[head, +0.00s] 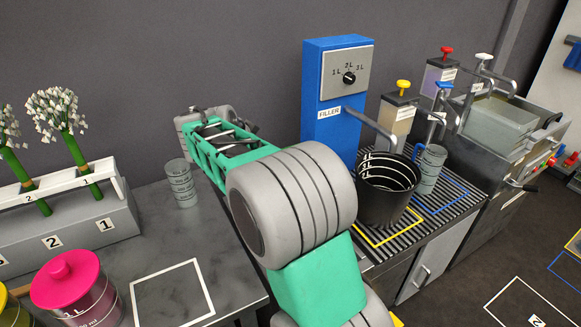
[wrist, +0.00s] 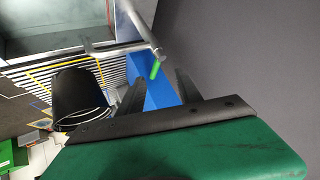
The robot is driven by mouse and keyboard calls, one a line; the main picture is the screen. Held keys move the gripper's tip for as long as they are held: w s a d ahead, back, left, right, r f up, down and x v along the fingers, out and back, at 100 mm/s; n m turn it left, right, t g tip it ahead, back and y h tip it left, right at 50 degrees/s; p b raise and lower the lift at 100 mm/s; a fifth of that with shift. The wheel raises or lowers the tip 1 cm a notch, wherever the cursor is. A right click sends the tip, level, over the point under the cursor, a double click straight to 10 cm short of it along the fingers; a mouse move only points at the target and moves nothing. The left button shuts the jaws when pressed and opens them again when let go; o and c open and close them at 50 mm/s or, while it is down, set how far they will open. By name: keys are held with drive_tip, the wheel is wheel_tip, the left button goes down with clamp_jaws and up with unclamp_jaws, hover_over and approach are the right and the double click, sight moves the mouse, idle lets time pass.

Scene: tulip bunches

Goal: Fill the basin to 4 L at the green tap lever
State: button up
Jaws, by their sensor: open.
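The dark round basin (head: 388,190) with light level rings inside stands upright on the striped drain grate below the blue filler's spout (head: 372,130). It also shows in the wrist view (wrist: 80,98). A small green lever-like piece (wrist: 155,70) hangs at the end of a grey pipe in the wrist view. I cannot make it out in the head view. My gripper (wrist: 156,92) is open, its two dark fingers apart and pointing toward the blue filler and green piece. The water level in the basin is unclear.
The blue filler (head: 322,120) has a dial marked in litres. A clear jug (head: 429,170) stands right of the basin. Taps with yellow (head: 403,84), red (head: 447,50) and white knobs stand behind. A clear cup (head: 182,183) and pink-lidded jar (head: 75,285) are left.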

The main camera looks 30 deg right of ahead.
drive_tip(key=w+d+f+m+h+b, duration=0.2)
drive_tip(key=d+f+m, duration=0.1)
drive_tip(key=m, duration=0.1)
drive_tip(key=w+d+f+m+g+h+b, duration=0.1)
drive_tip(key=w+d+f+m+h+b, duration=0.1)
drive_tip(key=d+f+m+h, duration=0.1)
drive_tip(key=w+d+f+m+g+h+b, duration=0.1)
drive_tip(key=w+d+f+m+h+b, duration=0.1)
drive_tip(key=w+d+f+m+b, duration=0.1)
drive_tip(key=shift+d+f+m+h, duration=0.3)
drive_tip(key=shift+d+f+m, duration=0.6)
drive_tip(key=shift+f, duration=0.25)
drive_tip(key=x, duration=0.7)
drive_tip(key=shift+d, duration=0.1)
drive_tip(key=shift+c, duration=0.2)
clamp_jaws()
drive_tip(key=shift+f, duration=0.1)
